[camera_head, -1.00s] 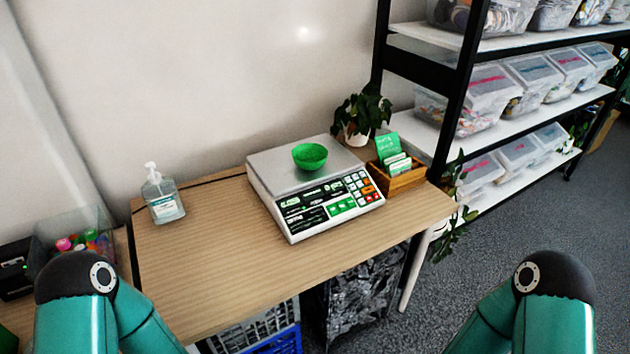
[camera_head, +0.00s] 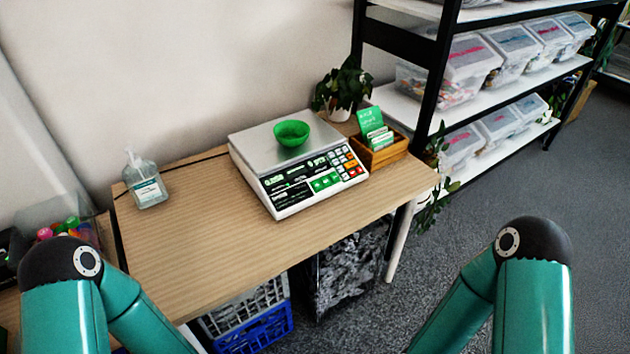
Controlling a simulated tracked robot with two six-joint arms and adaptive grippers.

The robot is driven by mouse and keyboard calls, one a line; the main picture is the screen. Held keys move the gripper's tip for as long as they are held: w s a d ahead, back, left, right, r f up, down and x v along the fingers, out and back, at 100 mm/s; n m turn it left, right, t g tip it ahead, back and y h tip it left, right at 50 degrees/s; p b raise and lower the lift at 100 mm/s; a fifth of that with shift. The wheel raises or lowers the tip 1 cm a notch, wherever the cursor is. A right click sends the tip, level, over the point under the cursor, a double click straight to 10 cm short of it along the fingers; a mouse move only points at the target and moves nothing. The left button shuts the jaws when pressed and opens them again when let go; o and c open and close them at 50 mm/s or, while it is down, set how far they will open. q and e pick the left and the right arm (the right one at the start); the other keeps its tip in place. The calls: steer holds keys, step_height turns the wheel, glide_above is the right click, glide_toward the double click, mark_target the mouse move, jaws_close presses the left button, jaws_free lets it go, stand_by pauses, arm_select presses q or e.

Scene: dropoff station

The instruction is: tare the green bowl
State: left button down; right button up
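The scale's small readings are too blurred to tell. My two teal arms show at the lower left and lower right, below and apart from the table top's objects. Neither gripper is in the picture.
A sanitizer bottle (camera_head: 147,183) stands left of the scale. A wooden card box (camera_head: 381,152) and a potted plant (camera_head: 343,88) stand right and behind. Shelves with clear bins (camera_head: 470,65) are at the right. Crates (camera_head: 250,325) lie under the table. The table's front is clear.

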stand_by(0.4)
jaws_close()
stand_by(1.2)
